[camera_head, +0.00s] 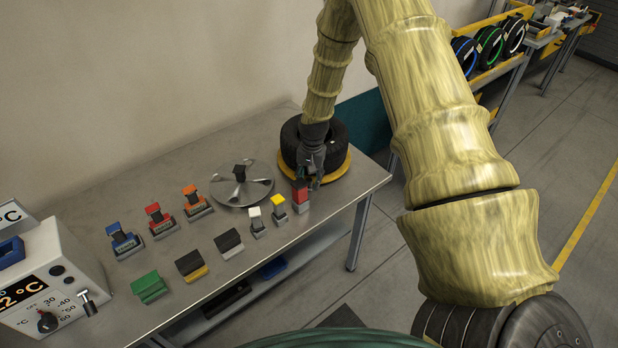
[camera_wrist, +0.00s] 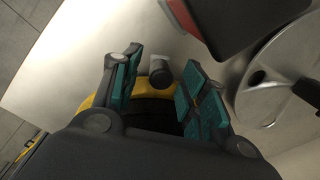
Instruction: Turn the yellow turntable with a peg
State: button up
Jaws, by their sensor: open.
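The yellow turntable (camera_head: 341,170) lies at the far right corner of the table, with a black tyre (camera_head: 335,148) on it. Its yellow rim also shows in the wrist view (camera_wrist: 159,93), partly hidden by my gripper. A short peg with a dark round end (camera_wrist: 162,76) stands at the rim. My gripper (camera_head: 313,177) is open at the near side of the turntable. In the wrist view its green-padded fingers (camera_wrist: 161,84) are on either side of the peg, with visible gaps. The peg cannot be made out in the head view.
A red and grey block (camera_head: 300,193) stands close beside my gripper. A silver disc with a black knob (camera_head: 258,184) lies to the left. Several coloured blocks stand across the table, and a gauge box (camera_head: 60,285) is at the left. The table's edge is close on the right.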

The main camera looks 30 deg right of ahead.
jog(key=shift+f, duration=0.15)
grip_shut()
jog(key=shift+s, duration=0.1)
dwell(0.4)
